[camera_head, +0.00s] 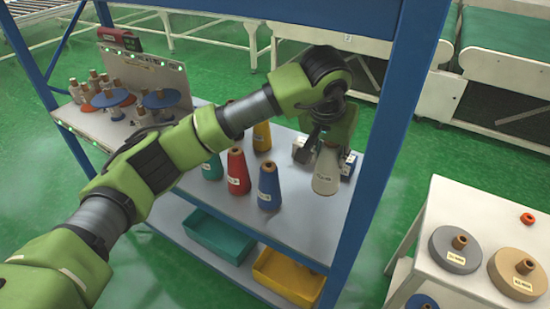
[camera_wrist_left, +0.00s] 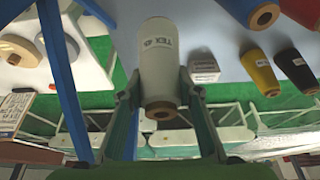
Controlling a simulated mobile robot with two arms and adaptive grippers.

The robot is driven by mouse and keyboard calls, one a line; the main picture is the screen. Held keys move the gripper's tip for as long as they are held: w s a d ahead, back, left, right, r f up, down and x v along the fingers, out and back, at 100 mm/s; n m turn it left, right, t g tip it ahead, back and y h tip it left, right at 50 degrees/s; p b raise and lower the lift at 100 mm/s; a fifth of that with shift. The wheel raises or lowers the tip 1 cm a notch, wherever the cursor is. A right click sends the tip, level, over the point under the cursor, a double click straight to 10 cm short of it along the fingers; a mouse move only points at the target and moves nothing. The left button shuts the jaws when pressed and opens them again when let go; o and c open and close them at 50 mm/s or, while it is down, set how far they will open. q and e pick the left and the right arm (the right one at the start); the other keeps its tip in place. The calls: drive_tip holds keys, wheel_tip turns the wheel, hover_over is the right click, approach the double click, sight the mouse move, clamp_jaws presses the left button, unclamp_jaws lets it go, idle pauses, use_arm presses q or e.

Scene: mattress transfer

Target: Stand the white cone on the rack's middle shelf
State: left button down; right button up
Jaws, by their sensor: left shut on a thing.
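The white cone (camera_head: 327,172) is upright at the right part of the rack's middle shelf (camera_head: 305,222). My left gripper (camera_head: 326,146) is shut on the cone's upper part from above. In the left wrist view the white cone (camera_wrist_left: 162,60) shows its "TEX" label and brown tip, with a finger of the left gripper (camera_wrist_left: 160,98) on each side. The cone's base is over or on the shelf board; I cannot tell whether it touches. My right gripper is not in view.
Red (camera_head: 238,173), blue (camera_head: 268,187), teal (camera_head: 212,168) and yellow (camera_head: 262,136) cones stand left of the white one. A blue post (camera_head: 375,165) rises at right. Bins (camera_head: 290,279) sit below.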

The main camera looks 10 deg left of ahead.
use_arm(q)
wheel_tip(320, 180, down, 10)
drive_tip(key=p, duration=0.3)
drive_tip(key=shift+d+r, duration=0.2)
drive_tip(key=shift+d, duration=0.15)
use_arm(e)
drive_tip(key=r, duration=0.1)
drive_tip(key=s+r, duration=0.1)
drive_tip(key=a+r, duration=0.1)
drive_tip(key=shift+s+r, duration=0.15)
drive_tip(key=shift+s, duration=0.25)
use_arm(q)
drive_tip(key=shift+w+f, duration=0.1)
drive_tip(key=shift+f, duration=0.15)
drive_tip(key=c, duration=1.5)
unclamp_jaws()
drive_tip(key=shift+o, duration=0.2)
drive_tip(key=shift+r, duration=0.1)
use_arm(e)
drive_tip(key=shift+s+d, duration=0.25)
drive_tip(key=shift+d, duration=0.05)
